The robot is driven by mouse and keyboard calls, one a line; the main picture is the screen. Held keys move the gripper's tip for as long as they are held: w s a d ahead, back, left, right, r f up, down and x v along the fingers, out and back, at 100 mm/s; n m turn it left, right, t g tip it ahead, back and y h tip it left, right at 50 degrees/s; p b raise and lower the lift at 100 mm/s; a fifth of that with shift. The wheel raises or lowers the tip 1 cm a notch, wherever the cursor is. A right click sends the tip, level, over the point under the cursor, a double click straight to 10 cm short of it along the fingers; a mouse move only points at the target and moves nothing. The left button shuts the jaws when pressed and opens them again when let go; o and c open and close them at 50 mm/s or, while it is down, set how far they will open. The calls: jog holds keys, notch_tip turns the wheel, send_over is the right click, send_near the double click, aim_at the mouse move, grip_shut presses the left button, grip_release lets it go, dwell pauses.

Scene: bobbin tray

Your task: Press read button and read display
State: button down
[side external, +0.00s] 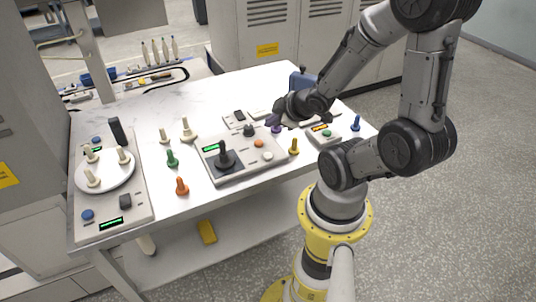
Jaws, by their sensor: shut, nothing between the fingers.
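My gripper (274,122) is shut and empty, low over the right part of the white table, close to a purple bobbin (276,129); I cannot tell if they touch. A small grey box (331,142) to its right has an orange-lit display (320,127) and a green button (327,133). The display text is too small to read, and no button label is legible.
A left panel (135,214) carries a white round plate (118,182) with cream bobbins. Green (172,159), orange (181,186), yellow (293,146) and blue (355,123) bobbins stand on the table (160,205). Grey cabinets (290,35) stand behind.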

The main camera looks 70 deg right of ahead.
aim_at(271, 156)
jog(key=shift+f, duration=4.4)
jog(key=shift+f, duration=0.4)
jog(key=shift+f, duration=0.45)
jog(key=shift+r, duration=0.85)
jog(key=shift+r, duration=2.5)
